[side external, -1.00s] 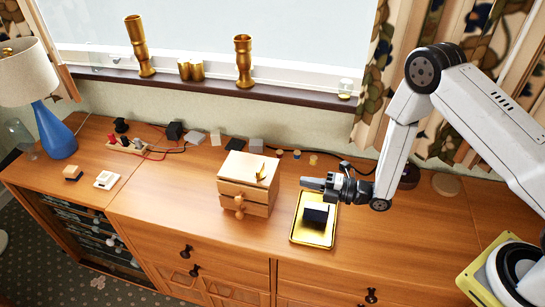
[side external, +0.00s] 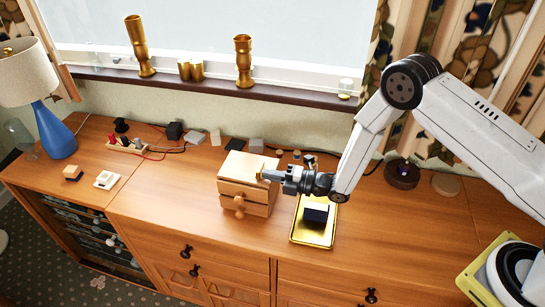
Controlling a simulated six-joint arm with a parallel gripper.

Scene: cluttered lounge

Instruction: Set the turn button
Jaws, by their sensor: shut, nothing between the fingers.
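A small wooden box (side external: 243,167) with a drawer and a round wooden knob (side external: 239,203) stands on the sideboard. A small gold piece (side external: 260,174), which looks like the turn button, is at the right side of the box top. My gripper (side external: 266,176) is shut and empty, pointing left, with its fingertips at the gold piece. The fingertips partly hide it, and I cannot tell whether they touch it. Its exact angle is unclear.
A gold tray (side external: 298,228) with a dark block (side external: 316,213) lies below my arm. Small blocks and cables are along the wall. A blue lamp (side external: 58,135) stands at the far left. The sideboard left of the box is mostly clear.

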